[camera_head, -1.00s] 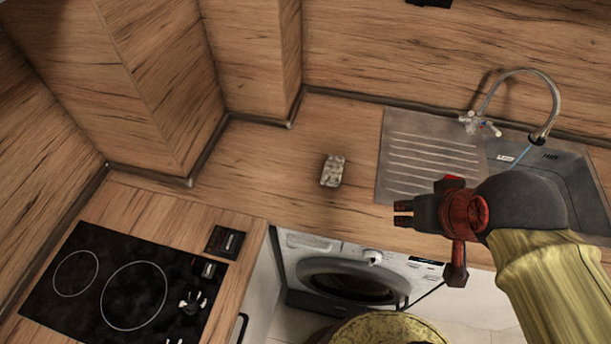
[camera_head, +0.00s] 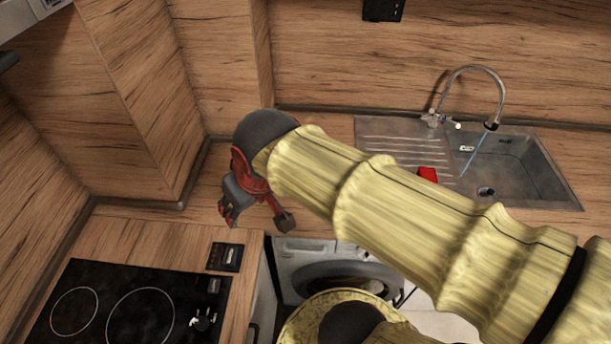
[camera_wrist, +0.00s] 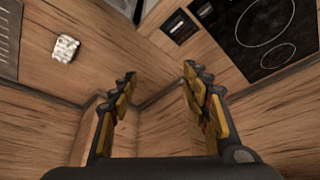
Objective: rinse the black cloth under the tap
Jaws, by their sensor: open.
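I cannot make out a black cloth in either view. The tap (camera_head: 468,72) is a curved chrome spout above the steel sink (camera_head: 530,180); a thin bluish line, which looks like running water, slants down from its end. A dark round spot in the basin looks like the drain. My gripper (camera_head: 228,210) is over the counter left of the sink, pointing down, well away from the tap. The wrist view shows its two fingers (camera_wrist: 160,80) apart with nothing between them.
A speckled grey-white block (camera_wrist: 65,48) lies on the wooden counter. A red object (camera_head: 428,175) shows by the drainboard, partly behind my arm. A black hob (camera_head: 120,305) is at lower left. Wooden wall panels (camera_head: 130,90) stand close behind my gripper.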

